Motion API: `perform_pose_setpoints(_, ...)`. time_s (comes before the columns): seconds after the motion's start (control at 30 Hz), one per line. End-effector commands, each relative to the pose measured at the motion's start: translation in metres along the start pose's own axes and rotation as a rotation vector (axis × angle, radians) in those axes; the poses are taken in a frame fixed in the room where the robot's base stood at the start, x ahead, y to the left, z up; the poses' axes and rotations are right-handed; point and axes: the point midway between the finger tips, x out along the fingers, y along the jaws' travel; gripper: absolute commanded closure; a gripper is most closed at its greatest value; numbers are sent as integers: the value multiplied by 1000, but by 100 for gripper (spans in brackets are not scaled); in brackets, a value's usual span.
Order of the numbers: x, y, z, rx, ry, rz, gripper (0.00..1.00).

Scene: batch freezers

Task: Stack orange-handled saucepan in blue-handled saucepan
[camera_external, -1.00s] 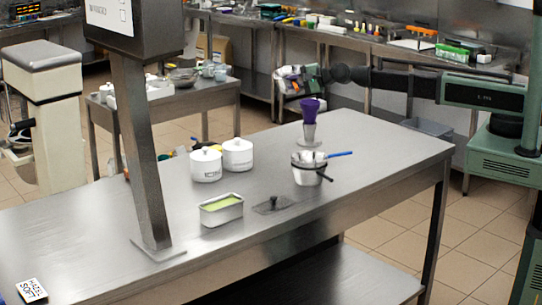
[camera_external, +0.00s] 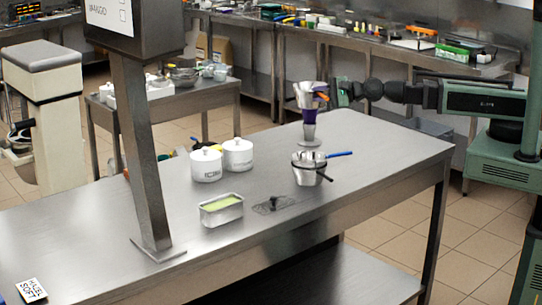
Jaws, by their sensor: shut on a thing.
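The orange-handled saucepan (camera_external: 306,94) is a silvery pan held up off the worktop at its orange handle. My gripper (camera_external: 337,96) reaches in from the right and is shut on that handle. In the picture the pan overlaps the top of a purple cup-like thing; I cannot tell whether they touch. The blue-handled saucepan (camera_external: 307,174) stands on the worktop nearer the camera, below the held pan in the picture. Its blue handle points right. A dark handle also shows at its front right. Its inside is too small to make out clearly.
The purple thing (camera_external: 309,116) stands on a pale round base at the worktop's back. Two white lidded pots (camera_external: 237,154), a metal tin of green stuff (camera_external: 221,211) and a dark flat item (camera_external: 271,206) lie to the left. The steel worktop (camera_external: 400,152) is clear at right.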

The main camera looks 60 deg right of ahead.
Motion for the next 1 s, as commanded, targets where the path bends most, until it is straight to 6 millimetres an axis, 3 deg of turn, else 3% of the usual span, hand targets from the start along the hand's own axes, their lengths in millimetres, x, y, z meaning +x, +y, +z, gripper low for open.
perform_pose_setpoints(0.17,2,1,-1,11,-2,-5,100)
perform_pose_setpoints(0.27,5,17,-6,11,-2,-4,100)
perform_pose_setpoints(0.6,20,126,-39,10,-2,-4,100)
perform_pose_setpoints(0.7,23,148,-45,10,-2,-4,100)
perform_pose_setpoints(0.9,24,150,-46,9,-2,-4,100)
perform_pose_setpoints(1.0,26,166,-50,9,-2,-4,100)
